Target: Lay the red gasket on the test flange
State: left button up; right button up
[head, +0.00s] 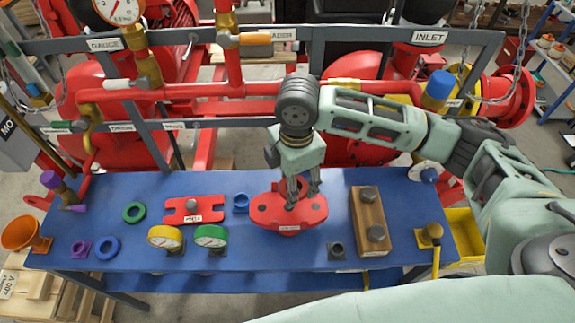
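A red oval flange (268,213) with a small white label on its front stands on the blue bench, right of the middle. I take it for the test flange, but its label is too small to read. My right gripper (303,198) points down over this flange, with its fingertips at or just above its top. The fingers are slightly apart. I cannot make out the red gasket apart from the red flange, and the fingers hide part of that spot, so I cannot tell whether they hold it. My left gripper is out of view.
The blue bench (350,205) also bears a green ring (133,212), a blue ring (107,248), a labelled red plate (180,212), yellow (165,237) and green (210,236) gauges and a wooden block (369,220). Red pipes (215,88) and grey rails run behind it.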

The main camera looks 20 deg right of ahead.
jog(key=n, duration=0.1)
jog(key=n+p, duration=0.1)
jog(key=n, duration=0.1)
jog(key=w+n+p, duration=0.1)
jog(key=shift+a+r+n, duration=0.2)
jog(key=shift+a+n, duration=0.15)
jog(key=shift+n, duration=0.05)
jog(key=shift+a+f+n, duration=0.15)
jog(key=shift+f+n, duration=0.15)
jog(key=shift+n, duration=0.4)
jog(key=shift+f, duration=0.95)
pick_arm(q)
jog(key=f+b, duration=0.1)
jog(key=b, duration=0.3)
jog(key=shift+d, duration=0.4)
pick_arm(e)
notch_tip(320, 180, down, 4)
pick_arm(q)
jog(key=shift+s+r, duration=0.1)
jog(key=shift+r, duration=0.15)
pick_arm(e)
jog(key=shift+r, duration=0.15)
pick_arm(q)
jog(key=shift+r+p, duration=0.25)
jog(key=shift+p, duration=0.2)
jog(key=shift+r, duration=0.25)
pick_arm(e)
jog(key=shift+p, duration=0.45)
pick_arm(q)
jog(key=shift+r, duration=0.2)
